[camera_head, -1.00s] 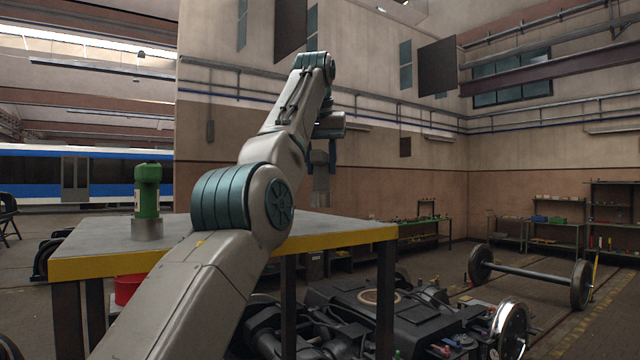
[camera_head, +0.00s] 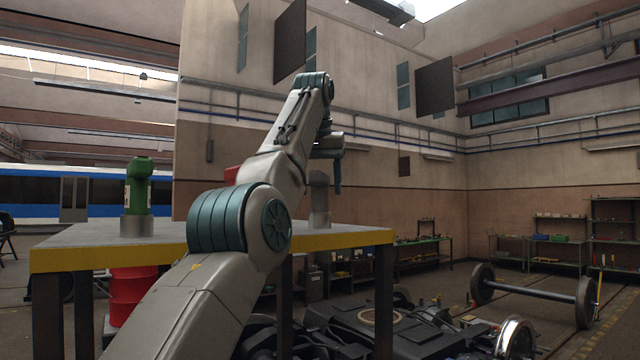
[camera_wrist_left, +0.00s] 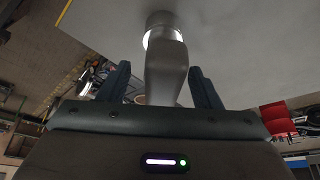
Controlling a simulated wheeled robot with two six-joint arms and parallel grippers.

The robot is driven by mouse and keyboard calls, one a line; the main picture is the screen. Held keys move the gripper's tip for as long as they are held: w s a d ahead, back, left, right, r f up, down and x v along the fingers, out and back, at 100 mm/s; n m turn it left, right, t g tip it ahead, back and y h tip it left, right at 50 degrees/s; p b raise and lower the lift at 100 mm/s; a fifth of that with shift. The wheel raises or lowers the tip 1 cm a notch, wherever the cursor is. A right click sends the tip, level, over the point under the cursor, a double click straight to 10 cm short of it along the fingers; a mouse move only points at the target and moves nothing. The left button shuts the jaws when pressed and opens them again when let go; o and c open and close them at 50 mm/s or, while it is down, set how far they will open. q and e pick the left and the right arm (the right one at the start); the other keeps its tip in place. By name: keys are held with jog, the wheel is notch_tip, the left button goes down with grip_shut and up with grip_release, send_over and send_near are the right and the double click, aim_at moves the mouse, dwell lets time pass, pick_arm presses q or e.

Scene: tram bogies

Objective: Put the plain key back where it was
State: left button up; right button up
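A plain grey key (camera_head: 318,190) stands upright on a metal cylindrical base (camera_head: 320,219) at the right part of the table (camera_head: 350,238). A green key-like piece (camera_head: 138,190) stands on a similar base at the left of the table. My left gripper (camera_head: 337,175) is beside the upper part of the grey key. In the left wrist view its fingers (camera_wrist_left: 162,86) are apart, with the grey key (camera_wrist_left: 166,72) between them and a visible gap at the right finger. Whether the left finger touches it is unclear. My right gripper is not in view.
The table has a yellow edge (camera_head: 350,239). A red drum (camera_head: 132,292) stands under its left side. A dark bogie (camera_head: 375,325) lies on the floor in front, with a wheelset (camera_head: 530,284) at right. Shelves (camera_head: 553,238) line the back wall.

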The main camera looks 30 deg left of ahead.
pick_arm(q)
jog(key=shift+r, duration=0.1)
jog(key=shift+s+r+p, duration=0.1)
jog(key=shift+r+p, duration=0.2)
jog(key=shift+r, duration=0.05)
jog(key=p+v, duration=0.5)
jog(key=v, duration=0.5)
jog(key=shift+s, duration=0.1)
jog(key=shift+s+d+r, duration=0.15)
jog(key=shift+s+r, duration=0.1)
jog(key=shift+r, duration=0.25)
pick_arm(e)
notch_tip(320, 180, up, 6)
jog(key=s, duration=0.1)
pick_arm(q)
jog(key=shift+w, duration=0.1)
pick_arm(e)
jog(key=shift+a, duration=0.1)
